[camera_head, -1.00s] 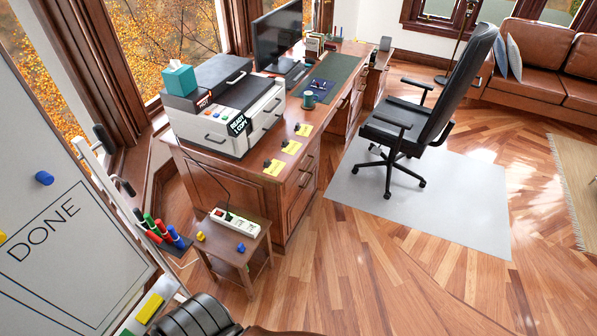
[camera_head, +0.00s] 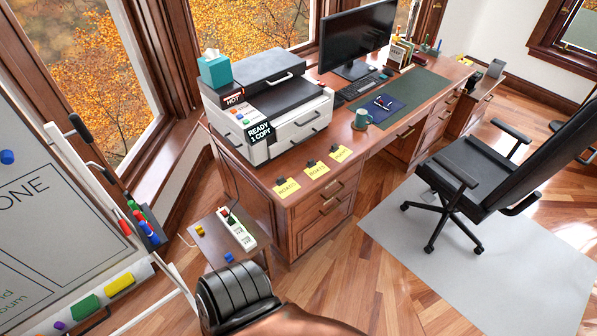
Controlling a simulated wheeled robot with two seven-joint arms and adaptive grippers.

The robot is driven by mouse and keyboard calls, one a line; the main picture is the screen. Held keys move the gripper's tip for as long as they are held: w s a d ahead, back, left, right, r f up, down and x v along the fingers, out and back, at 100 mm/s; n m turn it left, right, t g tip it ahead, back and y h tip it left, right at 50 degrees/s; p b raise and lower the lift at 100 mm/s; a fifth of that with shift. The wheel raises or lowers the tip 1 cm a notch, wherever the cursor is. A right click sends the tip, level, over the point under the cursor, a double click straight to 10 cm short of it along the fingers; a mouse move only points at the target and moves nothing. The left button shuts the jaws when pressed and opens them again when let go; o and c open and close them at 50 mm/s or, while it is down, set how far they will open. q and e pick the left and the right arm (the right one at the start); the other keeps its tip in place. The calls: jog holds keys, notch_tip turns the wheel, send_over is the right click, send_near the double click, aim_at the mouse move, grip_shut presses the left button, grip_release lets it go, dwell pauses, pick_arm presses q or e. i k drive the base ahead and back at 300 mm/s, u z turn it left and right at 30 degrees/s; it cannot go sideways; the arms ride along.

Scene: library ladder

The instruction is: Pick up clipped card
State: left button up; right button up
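Three yellow cards lie in a row along the front edge of the wooden desk, each with a small black clip at its upper edge: a left card (camera_head: 287,189), a middle card (camera_head: 317,171) and a right card (camera_head: 342,155). They carry dark lettering too small to read surely. They lie in front of the printer, near its right side. Neither of my grippers is in view, so their state and distance from the cards do not show.
A printer (camera_head: 262,125) stands on the desk (camera_head: 330,195), with a mug (camera_head: 362,118) to its right. A side table (camera_head: 215,248) bears a power strip (camera_head: 237,232). A whiteboard (camera_head: 45,200) stands left; an office chair (camera_head: 470,175) is right.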

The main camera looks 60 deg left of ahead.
aim_at(285, 188)
jog(key=u, duration=0.5)
jog(key=i, duration=1.4)
jog(key=u, duration=1.75)
jog(key=i, duration=0.7)
jog(key=u, duration=0.65)
